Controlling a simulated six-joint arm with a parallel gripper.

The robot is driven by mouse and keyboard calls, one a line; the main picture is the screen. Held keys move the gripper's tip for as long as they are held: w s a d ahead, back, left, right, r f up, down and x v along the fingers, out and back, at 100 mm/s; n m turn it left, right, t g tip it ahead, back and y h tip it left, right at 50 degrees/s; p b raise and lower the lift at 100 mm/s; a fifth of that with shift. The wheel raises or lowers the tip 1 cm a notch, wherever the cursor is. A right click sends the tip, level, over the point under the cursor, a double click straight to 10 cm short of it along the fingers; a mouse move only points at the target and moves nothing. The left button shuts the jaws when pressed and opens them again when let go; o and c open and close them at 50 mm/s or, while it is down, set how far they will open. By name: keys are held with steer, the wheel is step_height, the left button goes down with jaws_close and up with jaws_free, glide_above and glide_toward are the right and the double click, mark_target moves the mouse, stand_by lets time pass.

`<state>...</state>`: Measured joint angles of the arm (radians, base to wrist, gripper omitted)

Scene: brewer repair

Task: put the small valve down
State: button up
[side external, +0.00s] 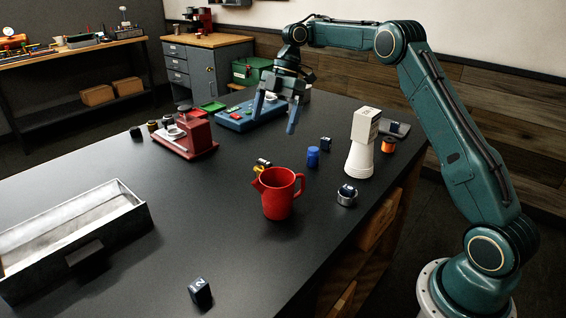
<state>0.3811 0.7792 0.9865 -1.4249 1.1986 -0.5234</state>
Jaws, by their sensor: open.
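My gripper (274,122) is open, its two fingers pointing down above the far part of the dark table, with nothing seen between them. It appears in front of a blue case (236,117). I cannot tell for sure which part is the small valve. A small yellow and metal piece (259,168) lies behind the red jug (280,195), partly hidden by it. A small silver part with a dark top (346,196) stands to the right of the jug. Both are nearer the camera than my gripper.
A red machine (187,138) stands left of the blue case. A white grinder-like body (361,150), a blue cylinder (313,157) and an orange spool (389,145) are at the right. A metal tray (135,212) fills the left edge. The table's front middle is mostly clear.

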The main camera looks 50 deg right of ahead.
steer(key=s+a+r+m+t+h, duration=0.1)
steer(key=s+a+r+m+t, duration=0.2)
steer(key=s+a+r+m, duration=0.85)
steer(key=s+d+f+m+t+h, duration=0.1)
steer(key=s+d+f+m, duration=0.1)
steer(key=s, duration=0.9)
steer(key=s+d+f+m+t+h, duration=0.1)
steer(key=s+f+m, duration=0.3)
steer(key=s, duration=0.8)
steer(key=shift+s+d+f+h, duration=0.2)
steer(key=shift+d+h, duration=0.5)
steer(key=shift+d, duration=0.1)
